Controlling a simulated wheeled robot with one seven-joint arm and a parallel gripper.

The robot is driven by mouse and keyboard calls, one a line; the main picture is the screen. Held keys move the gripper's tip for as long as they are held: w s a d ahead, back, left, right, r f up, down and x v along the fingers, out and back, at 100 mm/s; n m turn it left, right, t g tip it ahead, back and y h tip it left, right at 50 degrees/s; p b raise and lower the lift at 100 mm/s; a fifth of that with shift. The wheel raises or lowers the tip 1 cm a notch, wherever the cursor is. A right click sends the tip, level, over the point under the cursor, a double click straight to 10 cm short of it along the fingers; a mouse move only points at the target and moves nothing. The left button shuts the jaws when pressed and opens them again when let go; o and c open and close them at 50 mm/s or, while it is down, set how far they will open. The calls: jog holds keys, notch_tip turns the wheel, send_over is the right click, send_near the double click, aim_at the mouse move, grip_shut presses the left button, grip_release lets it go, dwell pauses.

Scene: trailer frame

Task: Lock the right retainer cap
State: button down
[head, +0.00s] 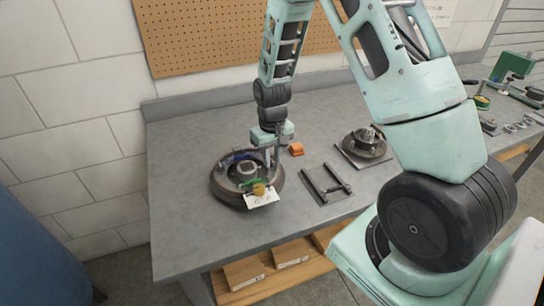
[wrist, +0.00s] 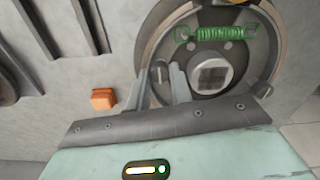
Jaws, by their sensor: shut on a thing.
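The round brake assembly (head: 222,190) lies on the grey bench and fills the upper right of the wrist view (wrist: 150,42). Its square-centred hub (wrist: 211,75) and a green spring (wrist: 215,33) show there. My gripper (head: 271,163) points down over the right side of the assembly. In the wrist view my gripper (wrist: 160,76) has its two fingers on either side of a small retainer cap (wrist: 158,73) at the brake shoe, beside the hub. The fingers are shut on it. The cap is small and partly hidden, so its turn angle cannot be told.
An orange block (head: 296,149) sits just right of the assembly, also in the wrist view (wrist: 103,98). A dark tray with bars (head: 325,184) and a second hub on a plate (head: 366,143) stand further right. A white tag (head: 262,199) lies at the assembly's front. The bench's left end is clear.

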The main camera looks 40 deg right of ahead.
aim_at(272, 160)
jog(key=c, duration=1.3)
grip_release()
jog(key=shift+o, duration=0.2)
jog(key=shift+r, duration=0.15)
notch_tip(272, 160, up, 17)
jog(key=b, duration=0.1)
jog(key=shift+r+b, duration=0.15)
jog(key=shift+b, duration=0.25)
